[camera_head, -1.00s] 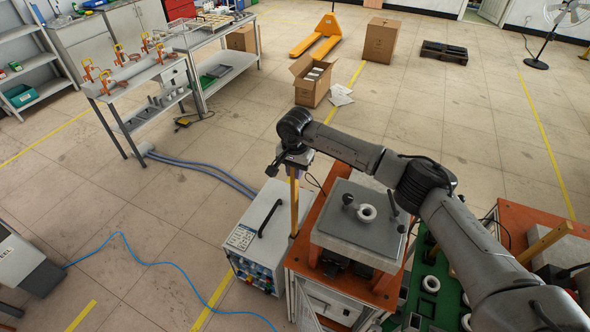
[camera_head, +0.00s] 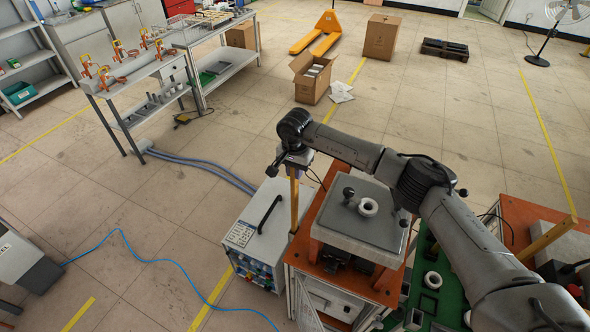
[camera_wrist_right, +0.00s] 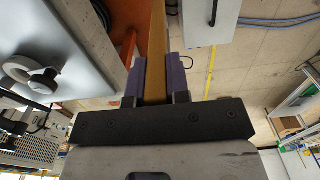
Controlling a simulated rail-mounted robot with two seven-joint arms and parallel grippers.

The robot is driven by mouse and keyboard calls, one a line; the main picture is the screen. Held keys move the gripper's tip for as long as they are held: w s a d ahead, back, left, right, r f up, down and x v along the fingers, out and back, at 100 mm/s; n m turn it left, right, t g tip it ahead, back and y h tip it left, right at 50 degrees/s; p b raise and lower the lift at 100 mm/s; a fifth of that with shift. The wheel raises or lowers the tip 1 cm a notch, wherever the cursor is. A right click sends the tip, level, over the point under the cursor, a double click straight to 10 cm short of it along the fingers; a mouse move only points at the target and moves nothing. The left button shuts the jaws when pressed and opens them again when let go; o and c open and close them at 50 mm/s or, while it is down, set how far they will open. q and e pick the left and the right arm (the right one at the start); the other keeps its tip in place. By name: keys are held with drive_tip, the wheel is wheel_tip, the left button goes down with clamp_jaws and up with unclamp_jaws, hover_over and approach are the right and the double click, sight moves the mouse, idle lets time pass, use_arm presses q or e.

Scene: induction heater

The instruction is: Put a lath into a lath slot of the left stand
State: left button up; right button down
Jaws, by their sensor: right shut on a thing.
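My right gripper (camera_head: 296,168) is shut on the upper part of a yellow-brown lath (camera_head: 294,205). In the right wrist view, the lath (camera_wrist_right: 157,35) runs away from the camera between the two purple-grey fingers (camera_wrist_right: 159,80). In the head view, the lath hangs about upright, with its lower end at the left edge of the left stand's orange top (camera_head: 300,255). I cannot tell whether that end is inside a slot. Another lath (camera_head: 545,240) stands tilted in the picture at the right stand (camera_head: 518,217). My left gripper is not in view.
A grey heater block (camera_head: 345,225) with a white ring (camera_head: 368,207) and dark knob stands close right of the held lath. A grey-white power unit (camera_head: 262,230) with a black handle is close on the left. A green surface (camera_head: 422,260) lies between the stands.

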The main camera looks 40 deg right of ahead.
drive_tip(key=shift+f+b, duration=0.45)
drive_tip(key=shift+f, duration=0.6)
drive_tip(key=shift+f+b, duration=0.1)
drive_tip(key=shift+b, duration=0.2)
drive_tip(key=c, duration=1.2)
unclamp_jaws()
drive_tip(key=shift+o, duration=0.9)
